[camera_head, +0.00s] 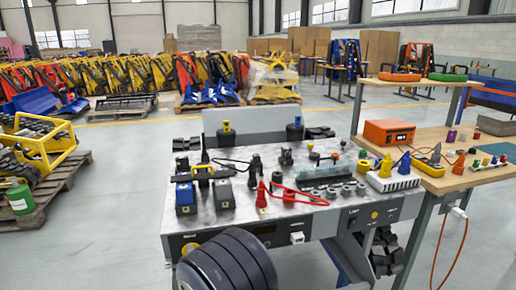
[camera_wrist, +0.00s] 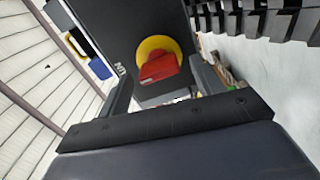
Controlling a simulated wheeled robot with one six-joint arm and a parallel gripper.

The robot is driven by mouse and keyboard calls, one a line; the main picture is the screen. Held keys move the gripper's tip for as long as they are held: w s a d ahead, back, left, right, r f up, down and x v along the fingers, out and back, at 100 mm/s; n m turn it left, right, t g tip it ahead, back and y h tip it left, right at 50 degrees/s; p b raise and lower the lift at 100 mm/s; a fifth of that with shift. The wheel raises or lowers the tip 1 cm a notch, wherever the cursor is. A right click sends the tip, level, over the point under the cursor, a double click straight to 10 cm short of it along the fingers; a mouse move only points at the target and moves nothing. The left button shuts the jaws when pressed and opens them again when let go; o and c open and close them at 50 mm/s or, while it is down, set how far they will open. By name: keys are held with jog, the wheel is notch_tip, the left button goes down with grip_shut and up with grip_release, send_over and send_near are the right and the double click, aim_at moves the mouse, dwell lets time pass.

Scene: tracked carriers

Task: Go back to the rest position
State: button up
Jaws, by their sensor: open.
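My gripper (camera_wrist: 160,82) shows in the wrist view as a dark bar with one finger on each side. It is open, and I see nothing held in it. In the head view I cannot make out the gripper. A large dark ribbed shape at the bottom edge hides part of the bench front there.
A metal-topped bench (camera_head: 235,225) with tools and small parts stands ahead. A wooden table (camera_head: 440,185) with an orange box (camera_head: 389,132) adjoins it at right. A pallet (camera_head: 55,190) with a yellow frame (camera_head: 50,150) stands at left. The floor between pallet and bench is clear. Black treads (camera_wrist: 265,20) show in the wrist view.

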jog(key=shift+s+d+r+m+b, duration=0.15)
jog(key=shift+s+m+b, duration=0.2)
jog(key=shift+m+b, duration=1.8)
jog(key=shift+s+d+m+b, duration=0.3)
jog(key=shift+m+b, duration=0.7)
jog(key=shift+m, duration=2.4)
jog(key=shift+s+d+r+m+b, duration=0.1)
jog(key=shift+s+m+b, duration=0.35)
jog(key=shift+m+b, duration=1.7)
jog(key=shift+m+p, duration=0.6)
